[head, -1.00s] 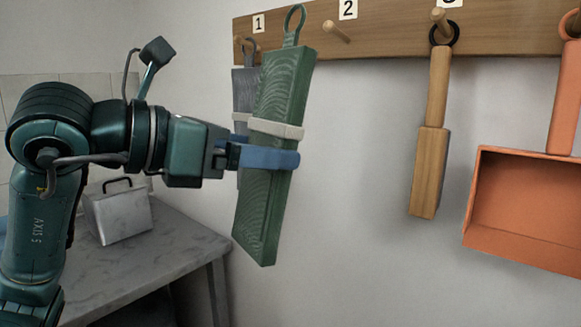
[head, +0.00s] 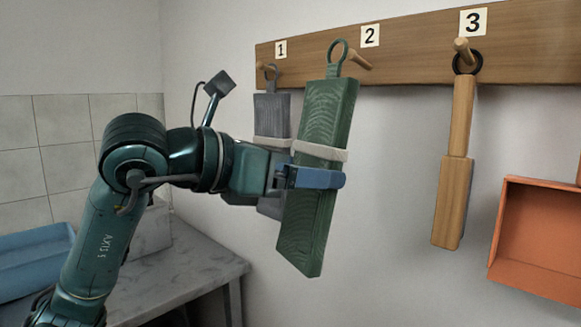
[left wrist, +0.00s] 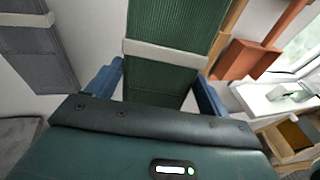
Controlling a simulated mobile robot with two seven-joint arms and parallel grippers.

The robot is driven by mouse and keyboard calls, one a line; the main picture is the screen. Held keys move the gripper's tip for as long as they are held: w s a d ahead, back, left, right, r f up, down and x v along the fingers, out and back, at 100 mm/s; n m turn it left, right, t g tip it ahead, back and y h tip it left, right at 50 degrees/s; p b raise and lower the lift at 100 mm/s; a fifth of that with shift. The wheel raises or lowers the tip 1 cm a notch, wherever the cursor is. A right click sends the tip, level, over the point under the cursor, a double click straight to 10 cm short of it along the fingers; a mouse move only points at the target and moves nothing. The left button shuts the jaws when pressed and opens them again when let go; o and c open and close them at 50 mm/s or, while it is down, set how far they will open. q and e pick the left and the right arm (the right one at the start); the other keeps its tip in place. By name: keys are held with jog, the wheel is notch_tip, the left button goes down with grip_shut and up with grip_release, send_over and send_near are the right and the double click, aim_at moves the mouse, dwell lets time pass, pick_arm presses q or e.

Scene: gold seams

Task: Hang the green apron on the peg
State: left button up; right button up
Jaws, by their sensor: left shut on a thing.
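The green apron (head: 318,215) is a long, stiff folded bundle with a pale band and a ring (head: 338,58) at its top. My left gripper (head: 316,178) is shut on it just below the band and holds it slightly tilted, in front of the wall. The left wrist view shows the apron (left wrist: 170,30) between the blue fingers. The ring overlaps the left end of the wooden peg under label 2 (head: 358,61); I cannot tell whether it is around the peg or in front of it. My right gripper is not in view.
A grey apron (head: 271,110) hangs under label 1, partly behind my arm and the green apron. A wooden-handled tool (head: 453,180) hangs under label 3, with an orange dustpan (head: 540,235) further right. A grey table (head: 190,268) and blue tray (head: 30,262) are at left.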

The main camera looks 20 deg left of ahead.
pick_arm(q)
jog(key=shift+w+d+f+p, duration=0.1)
jog(key=shift+w+d+p, duration=0.15)
jog(key=shift+w, duration=0.5)
jog(key=shift+w+d+r+p, duration=0.1)
jog(key=shift+w+d, duration=0.2)
jog(key=shift+w, duration=0.4)
jog(key=shift+w+d+f+p, duration=0.1)
jog(key=shift+w+d+p, duration=0.15)
jog(key=shift+w, duration=0.5)
jog(key=shift+w+d+f+b, duration=0.2)
jog(key=shift+w+f+b, duration=0.35)
jog(key=shift+f, duration=0.1)
